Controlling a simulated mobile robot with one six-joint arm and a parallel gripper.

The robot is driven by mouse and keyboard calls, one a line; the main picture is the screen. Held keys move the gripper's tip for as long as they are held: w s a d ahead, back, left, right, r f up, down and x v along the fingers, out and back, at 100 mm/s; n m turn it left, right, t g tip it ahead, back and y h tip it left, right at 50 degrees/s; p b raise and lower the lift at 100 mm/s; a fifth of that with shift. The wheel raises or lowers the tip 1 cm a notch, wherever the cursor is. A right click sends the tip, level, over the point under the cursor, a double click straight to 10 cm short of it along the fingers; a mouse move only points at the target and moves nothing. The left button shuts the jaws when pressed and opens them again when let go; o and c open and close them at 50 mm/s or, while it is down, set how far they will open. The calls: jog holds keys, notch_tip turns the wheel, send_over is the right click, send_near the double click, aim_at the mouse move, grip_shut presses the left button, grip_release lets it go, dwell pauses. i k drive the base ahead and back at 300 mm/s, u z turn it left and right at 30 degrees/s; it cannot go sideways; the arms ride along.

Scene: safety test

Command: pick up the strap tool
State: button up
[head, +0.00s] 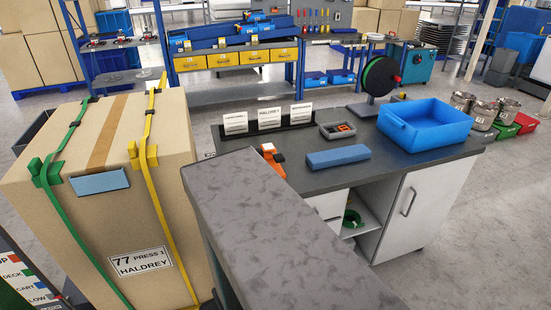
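My gripper is not in view. No label marks the strap tool, and I cannot tell for certain which object it is. An orange and dark object (271,158) lies at the left front of the dark workbench top (400,150), partly hidden by the grey counter in front. A grey, frame-like object with orange parts (337,130) lies farther back on the same bench. A large cardboard box (110,215) stands at the left, with a green strap (85,235) and a yellow strap (160,205) around it, each with a buckle-like piece.
A mottled grey counter (280,235) fills the near middle. On the bench are a blue-grey block (338,156), a blue bin (427,122), a strap reel (381,77) and white cards (270,118). Metal pots (483,114) stand at right. Floor shows clear at lower right.

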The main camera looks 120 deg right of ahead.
aim_at(264, 150)
jog(key=z, duration=0.1)
jog(key=k, duration=0.75)
jog(key=z, duration=0.9)
jog(key=k, duration=0.8)
jog(key=z, duration=0.55)
jog(key=i, duration=0.6)
jog(key=z, duration=0.2)
jog(key=k, duration=0.5)
jog(key=u, duration=0.2)
